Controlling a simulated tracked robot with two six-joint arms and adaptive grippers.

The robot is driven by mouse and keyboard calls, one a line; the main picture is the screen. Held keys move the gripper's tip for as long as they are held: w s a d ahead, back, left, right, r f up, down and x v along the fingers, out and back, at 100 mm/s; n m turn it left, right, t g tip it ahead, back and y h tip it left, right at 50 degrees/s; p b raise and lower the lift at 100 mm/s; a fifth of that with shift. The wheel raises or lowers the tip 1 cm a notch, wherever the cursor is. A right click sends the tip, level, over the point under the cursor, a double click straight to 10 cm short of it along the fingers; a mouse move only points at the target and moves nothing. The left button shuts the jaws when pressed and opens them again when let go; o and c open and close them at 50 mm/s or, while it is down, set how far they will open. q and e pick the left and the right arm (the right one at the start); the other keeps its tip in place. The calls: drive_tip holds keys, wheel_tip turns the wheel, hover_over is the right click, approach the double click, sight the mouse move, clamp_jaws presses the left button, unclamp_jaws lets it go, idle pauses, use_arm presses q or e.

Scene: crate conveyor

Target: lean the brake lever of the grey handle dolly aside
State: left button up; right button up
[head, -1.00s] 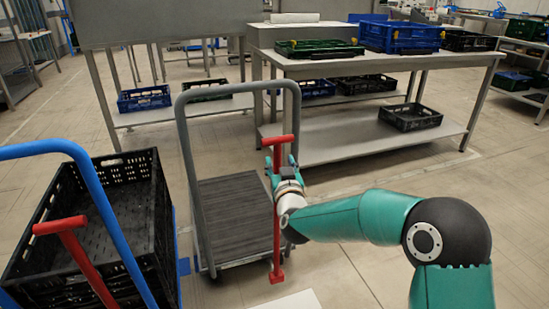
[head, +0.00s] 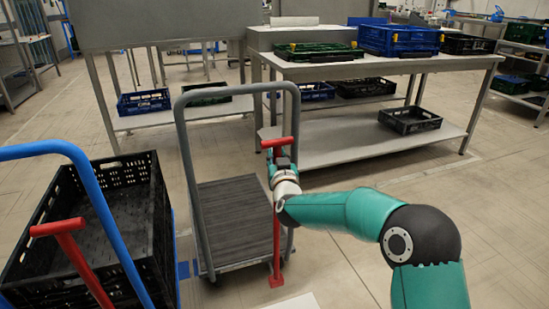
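The grey handle dolly has a grey hoop handle (head: 189,175) and a bare dark ribbed deck (head: 235,225). Its red brake lever (head: 277,235) stands about upright at the deck's right side, with a short red crossbar on top and a red foot at the floor. My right gripper (head: 281,160) is at the upper part of this lever, just below the crossbar, and overlaps it in the picture. The gripper's own body hides much of its fingers, so whether they are closed on the lever is unclear. My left gripper is out of view.
At the left stands another dolly with a blue handle (head: 95,185), a red lever (head: 78,255) and a black crate (head: 155,210). Behind, a metal table (head: 390,68) carries green and blue crates. Floor at the right is open.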

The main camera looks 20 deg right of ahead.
clamp_jaws()
drive_tip(key=a+f+n+p, duration=0.1)
drive_tip(key=a+n+p, duration=0.1)
drive_tip(key=a, duration=1.1)
drive_tip(key=shift+s+a+f+n+p, duration=0.2)
drive_tip(key=shift+s+f+n+p, duration=0.1)
drive_tip(key=shift+n+p, duration=0.15)
drive_tip(key=o, duration=0.8)
unclamp_jaws()
drive_tip(key=shift+a, duration=0.1)
drive_tip(key=shift+w+d, duration=0.1)
drive_tip(key=shift+d, duration=0.15)
